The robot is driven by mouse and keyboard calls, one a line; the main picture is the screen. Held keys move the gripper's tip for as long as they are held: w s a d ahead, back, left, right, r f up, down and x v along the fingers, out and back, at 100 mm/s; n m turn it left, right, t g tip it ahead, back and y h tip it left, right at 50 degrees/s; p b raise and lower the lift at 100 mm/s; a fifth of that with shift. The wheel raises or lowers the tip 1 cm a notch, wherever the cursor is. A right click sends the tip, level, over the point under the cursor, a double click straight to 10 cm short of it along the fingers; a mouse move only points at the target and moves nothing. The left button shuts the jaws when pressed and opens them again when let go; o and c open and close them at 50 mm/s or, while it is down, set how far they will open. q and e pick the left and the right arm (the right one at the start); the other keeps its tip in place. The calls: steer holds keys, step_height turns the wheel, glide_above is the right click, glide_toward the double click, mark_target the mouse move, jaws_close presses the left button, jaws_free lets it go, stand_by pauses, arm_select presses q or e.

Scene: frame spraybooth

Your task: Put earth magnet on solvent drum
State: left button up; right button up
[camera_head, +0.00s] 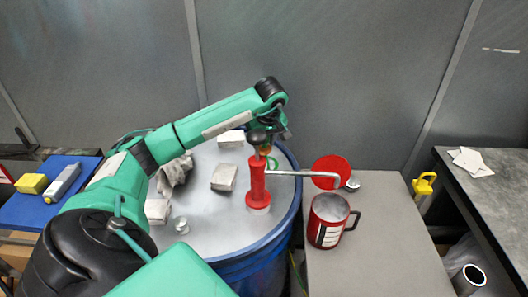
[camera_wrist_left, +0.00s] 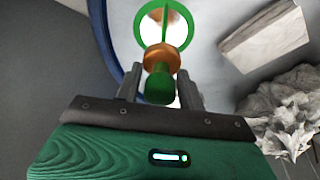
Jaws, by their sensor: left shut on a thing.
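My left gripper (camera_head: 264,150) is above the right part of the blue drum (camera_head: 250,268), which I take for the solvent drum, and points down. In the left wrist view its fingers (camera_wrist_left: 160,92) are shut on a green and copper-coloured piece (camera_wrist_left: 160,60) with a green ring (camera_wrist_left: 138,27) at its far end. I take this piece for the earth magnet. In the head view only part of the green ring (camera_head: 273,163) shows, behind a red cylinder. I cannot tell whether the piece touches the drum's grey top (camera_head: 208,240). My right gripper is not in view.
The red cylinder (camera_head: 257,185) stands upright at the drum's right side. White blocks (camera_head: 224,177), a crumpled cloth (camera_head: 175,172) and a small metal piece (camera_head: 182,225) lie on the drum.

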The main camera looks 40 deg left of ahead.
mark_target(265, 148)
arm_select(q)
step_height(265, 148, down, 5)
steer(key=shift+f+p, duration=0.1)
steer(key=shift+p, duration=0.4)
steer(key=shift+f, duration=0.1)
steer(key=shift+f, duration=0.1)
steer(key=o, duration=1.1)
steer(key=shift+r, duration=0.25)
steer(key=b+v, duration=0.3)
steer(key=v, duration=0.8)
steer(key=shift+s+d+r, duration=0.1)
steer(key=shift+r, duration=0.25)
